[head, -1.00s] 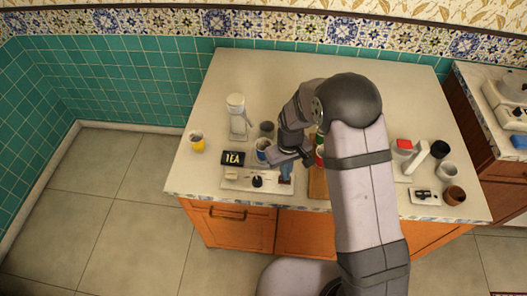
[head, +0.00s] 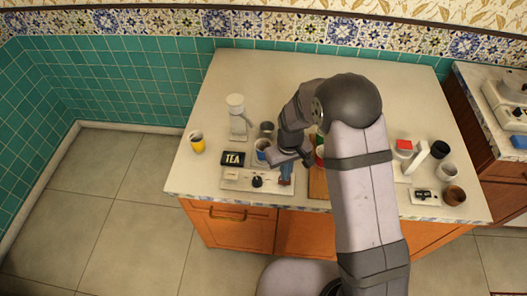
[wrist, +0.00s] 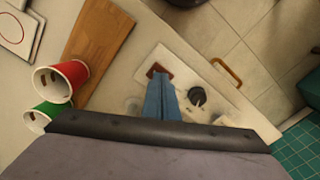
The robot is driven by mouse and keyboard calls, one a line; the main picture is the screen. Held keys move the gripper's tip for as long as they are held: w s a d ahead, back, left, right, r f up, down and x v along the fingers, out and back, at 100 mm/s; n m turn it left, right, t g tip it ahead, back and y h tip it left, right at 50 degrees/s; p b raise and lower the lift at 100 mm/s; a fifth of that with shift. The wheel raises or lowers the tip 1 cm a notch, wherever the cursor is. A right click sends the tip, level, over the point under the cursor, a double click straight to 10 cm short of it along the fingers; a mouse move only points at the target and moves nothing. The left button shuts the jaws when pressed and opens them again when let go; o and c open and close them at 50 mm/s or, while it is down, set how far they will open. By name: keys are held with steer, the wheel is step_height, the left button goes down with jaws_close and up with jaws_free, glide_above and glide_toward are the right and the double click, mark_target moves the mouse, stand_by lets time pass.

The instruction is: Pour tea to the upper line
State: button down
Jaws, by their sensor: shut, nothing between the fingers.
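A white dispenser with a round top (head: 236,105) stands at the left of the counter, behind a black sign reading TEA (head: 233,159). In front is a pale control panel (head: 240,187) with a black knob (head: 257,181), also seen in the wrist view (wrist: 197,97), and a red-brown pad (wrist: 158,70) at its right. My gripper (head: 286,180) is shut and empty, its blue fingers (wrist: 161,82) pointing down with the tips at the pad; contact is unclear. A blue-and-white cup (head: 262,152) stands just left of my gripper. Its fill and any line cannot be made out.
A yellow cup (head: 197,143) is at the left edge and a grey cup (head: 267,129) near the dispenser. A red cup (wrist: 60,78) and green cup (wrist: 42,117) stand by a wooden board (wrist: 95,42). More cups are at the right. The counter's back is clear.

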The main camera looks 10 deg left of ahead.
steer(key=shift+f, duration=0.25)
stand_by(0.6)
steer(key=shift+f+b, duration=0.6)
steer(key=shift+f, duration=0.05)
stand_by(6.5)
